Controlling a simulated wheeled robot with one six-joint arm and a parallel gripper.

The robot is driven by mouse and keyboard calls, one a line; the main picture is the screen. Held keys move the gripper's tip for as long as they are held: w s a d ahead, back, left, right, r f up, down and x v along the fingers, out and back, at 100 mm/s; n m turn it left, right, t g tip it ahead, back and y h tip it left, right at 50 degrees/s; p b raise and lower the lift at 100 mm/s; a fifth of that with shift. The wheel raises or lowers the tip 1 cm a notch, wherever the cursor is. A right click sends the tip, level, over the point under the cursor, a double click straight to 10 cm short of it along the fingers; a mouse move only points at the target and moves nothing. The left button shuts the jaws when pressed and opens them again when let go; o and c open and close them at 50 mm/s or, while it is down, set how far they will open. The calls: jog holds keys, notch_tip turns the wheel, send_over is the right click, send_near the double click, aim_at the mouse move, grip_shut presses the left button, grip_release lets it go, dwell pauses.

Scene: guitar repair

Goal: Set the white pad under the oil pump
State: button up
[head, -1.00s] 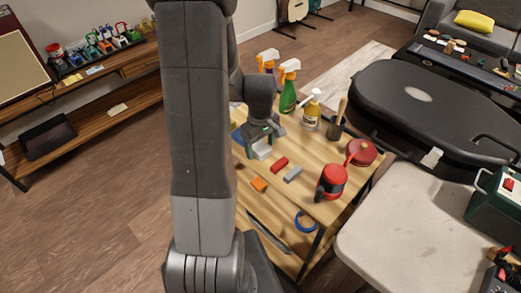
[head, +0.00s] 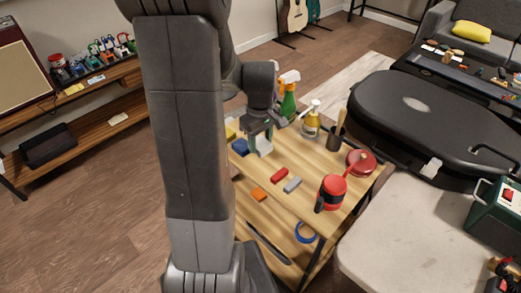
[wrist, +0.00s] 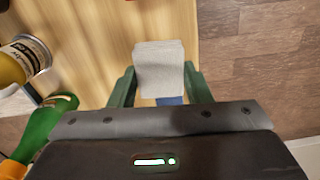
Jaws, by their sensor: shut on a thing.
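The white pad (head: 264,147) is a small pale block. My gripper (head: 259,132) is shut on it over the far left part of the wooden bench (head: 318,165). In the wrist view the pad (wrist: 160,60) sits between my two green fingers (wrist: 160,80); I cannot tell its exact height above the wood. The oil pump, seemingly the red can (head: 332,194) with a dark handle and a slanting red spout, stands upright near the bench's right front edge, to the right of my gripper and apart from it.
Blue (head: 240,147), red (head: 279,175), grey (head: 292,184) and orange (head: 259,194) blocks lie on the bench. A green spray bottle (head: 288,104), yellow pump bottle (head: 311,121), brush cup (head: 335,138) and red round tin (head: 361,163) line the back.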

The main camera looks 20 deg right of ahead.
aim_at(260, 143)
notch_tip(260, 143, up, 3)
jog(key=shift+w+r, duration=0.1)
jog(key=shift+r, duration=0.05)
jog(key=shift+m, duration=0.8)
jog(key=w+a+f+p, duration=0.1)
jog(key=w+a+f, duration=0.1)
jog(key=w+a, duration=0.1)
jog(key=w+a+f, duration=0.2)
jog(key=w+a, duration=0.1)
jog(key=a, duration=0.1)
jog(key=w+a+f+p, duration=0.1)
jog(key=w+a+f, duration=0.1)
jog(key=w+a, duration=0.1)
jog(key=shift+w+a+p, duration=0.25)
jog(key=shift+w+p, duration=0.1)
jog(key=shift+w, duration=0.15)
jog(key=w+a+f+m+p, duration=0.1)
jog(key=w+a+f, duration=0.1)
jog(key=a, duration=0.4)
jog(key=w+a+f+p, duration=0.1)
jog(key=w+a+f, duration=0.1)
jog(key=a+f, duration=0.3)
jog(key=shift+w+a+m, duration=0.25)
jog(key=shift+a+m, duration=0.15)
jog(key=shift+a, duration=0.65)
